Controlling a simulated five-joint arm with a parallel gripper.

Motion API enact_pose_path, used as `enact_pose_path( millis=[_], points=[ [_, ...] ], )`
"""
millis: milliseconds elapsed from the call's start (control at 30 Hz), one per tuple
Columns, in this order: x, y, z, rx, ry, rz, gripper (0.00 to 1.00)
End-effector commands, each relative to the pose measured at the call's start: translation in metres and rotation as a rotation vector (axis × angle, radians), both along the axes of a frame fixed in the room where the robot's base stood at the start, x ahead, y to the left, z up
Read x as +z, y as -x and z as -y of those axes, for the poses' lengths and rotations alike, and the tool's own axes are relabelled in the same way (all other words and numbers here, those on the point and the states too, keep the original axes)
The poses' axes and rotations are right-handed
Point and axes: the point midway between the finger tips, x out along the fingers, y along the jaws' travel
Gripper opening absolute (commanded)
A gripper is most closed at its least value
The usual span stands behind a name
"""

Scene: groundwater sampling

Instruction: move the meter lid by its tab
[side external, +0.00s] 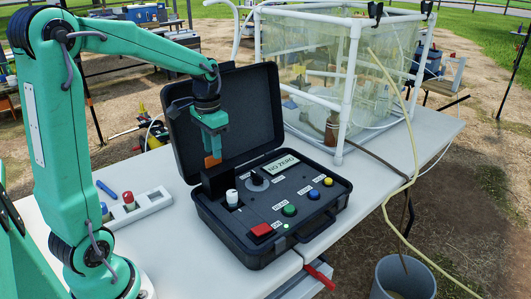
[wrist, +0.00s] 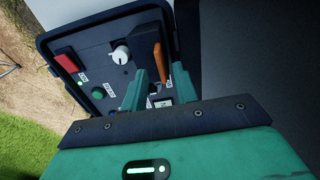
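The open black meter case (side external: 260,245) stands on the white table. Inside, at its back left, the small black meter lid (side external: 217,182) stands up from the panel with its orange tab (side external: 212,160) on top. Beside it is a white-topped piece (side external: 231,197), also seen in the wrist view (wrist: 121,55). My gripper (side external: 213,150) points down directly above the tab. In the wrist view, the orange tab (wrist: 159,62) shows between my two fingers (wrist: 159,80), with gaps on both sides. The fingers look open. Whether they touch the tab is unclear.
The case's large cover (side external: 225,110) stands open behind my gripper. The panel holds a red switch (side external: 260,230), a green button (side external: 289,210) and a display (side external: 281,165). A white rack (side external: 140,208) is left, a clear tank (side external: 310,60) behind, and a grey bucket (side external: 403,278) at right.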

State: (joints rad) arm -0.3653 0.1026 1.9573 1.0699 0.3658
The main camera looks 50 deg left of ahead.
Motion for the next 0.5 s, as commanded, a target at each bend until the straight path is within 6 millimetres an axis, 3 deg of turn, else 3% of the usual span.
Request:
enact_pose_path(
  millis=[200,500],
  points=[
    [-0.020,0.000,-0.001,0.000,0.001,-0.001,0.29],
    [-0.025,0.000,-0.001,0.000,0.000,0.001,0.29]
  ],
)
